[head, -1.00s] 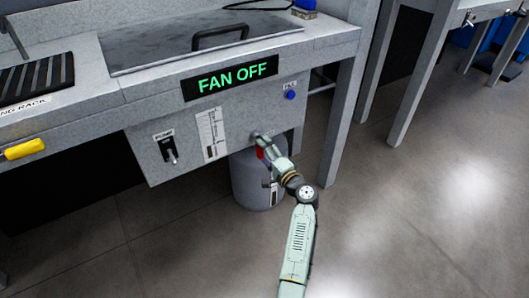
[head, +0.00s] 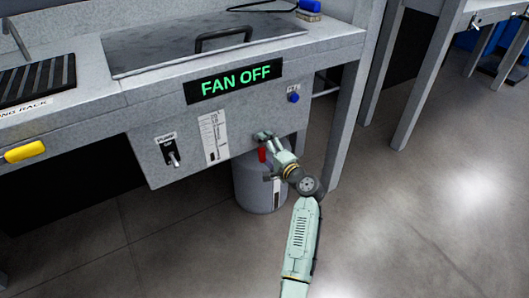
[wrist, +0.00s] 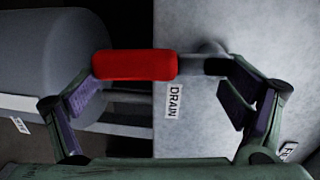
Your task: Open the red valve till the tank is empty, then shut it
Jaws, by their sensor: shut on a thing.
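The red valve handle (head: 262,155) hangs about straight down below the right part of the grey front panel. In the wrist view the handle (wrist: 134,64) lies lengthwise between the two fingers, beside the DRAIN label (wrist: 173,101). My gripper (wrist: 164,84) is shut on it, one finger at the red end and the other at the grey stem end. A level gauge strip (head: 213,137) is on the panel; its dark mark is low, but its scale is too small to read. The tank's inside is hidden under the closed lid (head: 165,50).
A grey drum (head: 246,187) stands under the panel, just behind the handle. The panel also carries a black switch (head: 170,152) and a blue button (head: 294,98). The sign (head: 235,80) reads FAN OFF. A bench leg (head: 346,125) stands right of my gripper; open floor lies in front.

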